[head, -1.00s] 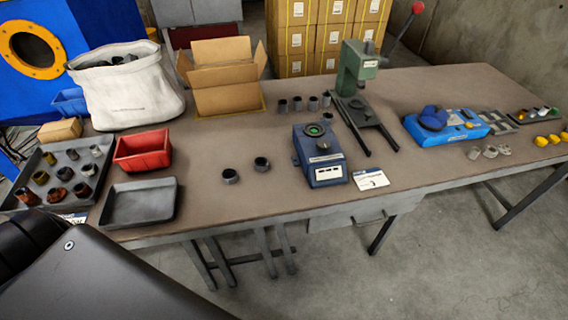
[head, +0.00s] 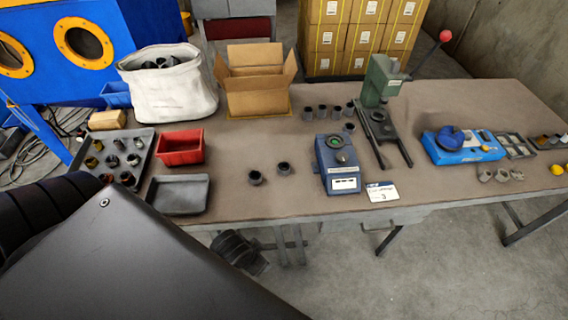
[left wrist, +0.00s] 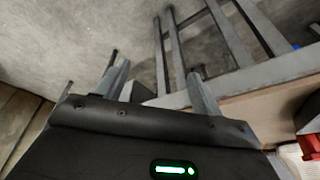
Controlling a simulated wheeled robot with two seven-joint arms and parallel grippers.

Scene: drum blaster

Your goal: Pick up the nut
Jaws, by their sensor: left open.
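Two dark ring-shaped parts that look like nuts stand on the brown table, a left one (head: 255,177) and a right one (head: 283,168), left of the blue device. Several more metal pieces, some dark and some brassy, stand in the grey tray (head: 88,189) at the left; which are nuts I cannot tell. My left gripper (left wrist: 158,85) is open and empty in the left wrist view, with floor and table-frame bars beyond its fingers. It is away from the parts. My right gripper is not in view.
A red bin (head: 181,148), an empty dark tray (head: 178,195), a white sack (head: 170,90) and an open carton (head: 254,85) crowd the left. A blue device (head: 338,165) and a green press (head: 383,85) stand mid-table. Bare table surrounds the two ring parts.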

